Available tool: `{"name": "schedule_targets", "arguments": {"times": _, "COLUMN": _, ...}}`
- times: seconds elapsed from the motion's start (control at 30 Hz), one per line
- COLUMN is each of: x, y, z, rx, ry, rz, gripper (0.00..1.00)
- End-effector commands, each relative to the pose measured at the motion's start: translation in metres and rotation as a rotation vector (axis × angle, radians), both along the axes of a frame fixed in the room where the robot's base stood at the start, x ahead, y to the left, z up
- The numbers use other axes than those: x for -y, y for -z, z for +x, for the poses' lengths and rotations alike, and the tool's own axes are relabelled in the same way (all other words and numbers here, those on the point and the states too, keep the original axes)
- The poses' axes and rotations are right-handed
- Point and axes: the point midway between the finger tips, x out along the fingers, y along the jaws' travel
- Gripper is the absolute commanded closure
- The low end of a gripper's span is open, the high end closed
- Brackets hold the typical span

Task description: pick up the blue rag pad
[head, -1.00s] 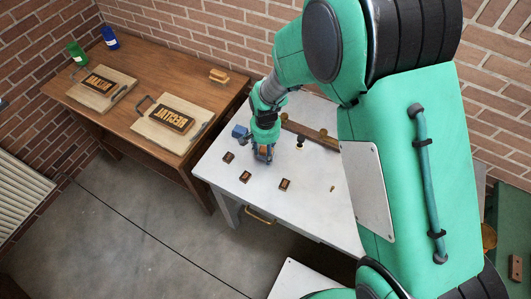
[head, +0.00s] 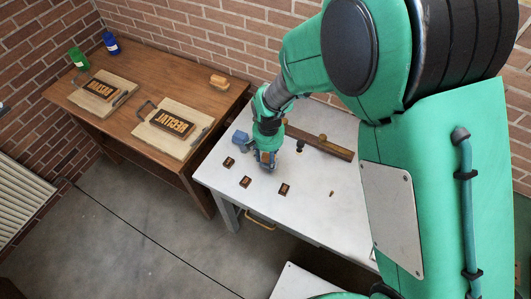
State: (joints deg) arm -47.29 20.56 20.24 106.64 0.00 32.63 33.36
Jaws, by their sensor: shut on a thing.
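My gripper (head: 267,162) is low over the white table (head: 318,190), pointing down. It is shut on a small blue thing with some brown showing, which I take to be the blue rag pad (head: 268,165). The fingers hide much of it, and I cannot tell whether it is clear of the tabletop. Another small blue object (head: 240,138) stands on the table just left of my gripper, apart from it.
Small dark blocks with brown faces (head: 245,182) lie in front of my gripper. A dark knobbed piece (head: 300,146) and a long brown bar (head: 328,146) lie to its right. A wooden table (head: 150,88) with lettered boards stands left. The white table's front right is mostly clear.

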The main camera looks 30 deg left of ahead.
Motion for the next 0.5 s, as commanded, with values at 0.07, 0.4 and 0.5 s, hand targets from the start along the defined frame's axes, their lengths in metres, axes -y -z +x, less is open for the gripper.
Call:
{"name": "schedule_targets", "arguments": {"times": 0.07, "x": 0.011, "y": -0.003, "z": -0.011, "rx": 0.001, "ry": 0.0, "rz": 0.001, "gripper": 0.8}}
{"name": "schedule_targets", "arguments": {"times": 0.4, "x": 0.057, "y": -0.009, "z": -0.056, "rx": 0.001, "ry": 0.0, "rz": 0.001, "gripper": 0.8}}
{"name": "schedule_targets", "arguments": {"times": 0.5, "x": 0.068, "y": -0.01, "z": -0.067, "rx": 0.001, "ry": 0.0, "rz": 0.001, "gripper": 0.8}}
